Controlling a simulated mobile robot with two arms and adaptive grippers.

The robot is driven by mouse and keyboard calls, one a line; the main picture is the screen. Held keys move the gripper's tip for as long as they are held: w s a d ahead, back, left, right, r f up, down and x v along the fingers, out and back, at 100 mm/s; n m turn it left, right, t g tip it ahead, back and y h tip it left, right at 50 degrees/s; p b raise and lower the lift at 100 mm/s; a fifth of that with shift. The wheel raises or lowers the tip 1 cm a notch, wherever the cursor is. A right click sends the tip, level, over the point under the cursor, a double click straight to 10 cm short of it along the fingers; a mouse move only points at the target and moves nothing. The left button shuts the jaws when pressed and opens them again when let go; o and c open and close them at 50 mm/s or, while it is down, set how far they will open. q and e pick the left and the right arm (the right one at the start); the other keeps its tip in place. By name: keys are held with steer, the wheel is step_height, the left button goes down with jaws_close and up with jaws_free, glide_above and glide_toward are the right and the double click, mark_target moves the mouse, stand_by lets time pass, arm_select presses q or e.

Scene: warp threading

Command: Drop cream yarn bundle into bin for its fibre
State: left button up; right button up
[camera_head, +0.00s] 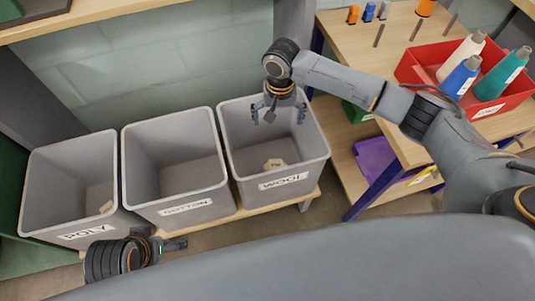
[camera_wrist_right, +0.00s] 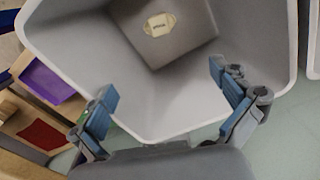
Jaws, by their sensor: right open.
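A small cream bundle with a pale printed label (camera_head: 275,164) lies on the floor of the grey bin marked WOOL (camera_head: 318,140), the right one of three. In the right wrist view the bundle (camera_wrist_right: 160,25) lies apart from the fingers, near the top of the picture. My right gripper (camera_head: 279,114) is open and empty over the back part of the WOOL bin. Its spread blue fingers (camera_wrist_right: 165,92) show in the wrist view at the bin's rim. My left gripper (camera_head: 174,244) is low in front of the COTTON bin; its finger opening is unclear.
The COTTON bin (camera_head: 179,200) and POLY bin (camera_head: 70,220) stand to the left. A small tan piece (camera_head: 106,207) lies in POLY; COTTON looks empty. At right, a wooden table (camera_head: 345,30) holds a red tray (camera_head: 510,101) with several yarn cones. A purple bin (camera_head: 373,158) sits below.

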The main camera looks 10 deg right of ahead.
step_height(320, 180, up, 12)
stand_by(0.6)
